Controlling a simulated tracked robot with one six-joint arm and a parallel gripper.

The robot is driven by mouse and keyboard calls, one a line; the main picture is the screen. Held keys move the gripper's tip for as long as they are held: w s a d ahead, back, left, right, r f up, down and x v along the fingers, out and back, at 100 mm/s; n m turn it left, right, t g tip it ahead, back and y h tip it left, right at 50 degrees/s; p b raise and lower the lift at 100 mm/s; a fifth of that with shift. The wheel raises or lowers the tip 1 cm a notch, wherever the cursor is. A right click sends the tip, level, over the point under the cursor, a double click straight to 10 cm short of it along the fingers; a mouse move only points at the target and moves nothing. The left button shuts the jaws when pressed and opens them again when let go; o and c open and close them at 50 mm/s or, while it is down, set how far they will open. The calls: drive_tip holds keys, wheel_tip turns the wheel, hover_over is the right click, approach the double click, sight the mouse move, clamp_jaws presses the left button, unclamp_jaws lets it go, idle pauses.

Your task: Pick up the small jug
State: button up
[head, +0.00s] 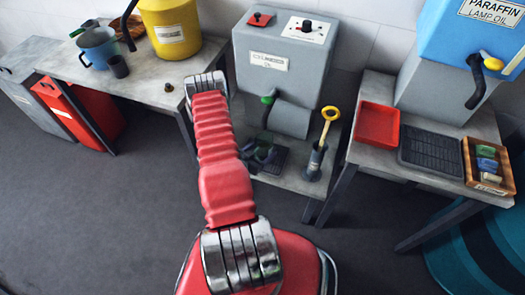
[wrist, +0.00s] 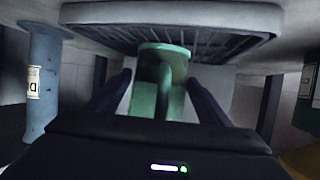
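The small jug is green with a handle and fills the middle of the wrist view (wrist: 150,60), where the picture seems upside down. It stands at the dark slatted drip tray (wrist: 225,45), under the grey dispenser (head: 280,65). My gripper (wrist: 160,85) has its two dark fingers apart, one on each side of the jug, with the handle side towards the camera. I cannot tell whether the fingers touch it. In the head view my gripper (head: 262,154) is small and dark above the tray, and it largely hides the jug.
A blue-grey holder (head: 315,160) with a yellow-handled tool stands close right of my gripper. A tap with a green lever (head: 269,98) is above. A red tray (head: 377,124) lies on the right bench.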

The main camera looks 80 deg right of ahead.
sight(269, 136)
drive_tip(key=c, duration=0.9)
drive_tip(key=shift+r, duration=0.15)
drive_tip(key=shift+a+r, duration=0.15)
drive_tip(key=shift+r, duration=0.4)
wheel_tip(269, 136, up, 6)
drive_tip(key=shift+a+f, duration=0.1)
drive_tip(key=a, duration=0.6)
drive_tip(key=w+a, duration=0.1)
drive_tip(key=a, duration=1.2)
drive_tip(key=shift+w+a+f, duration=0.1)
drive_tip(key=shift+w+a, duration=0.1)
drive_tip(key=shift+w, duration=0.2)
drive_tip(key=o, duration=0.5)
drive_tip(key=c, duration=0.9)
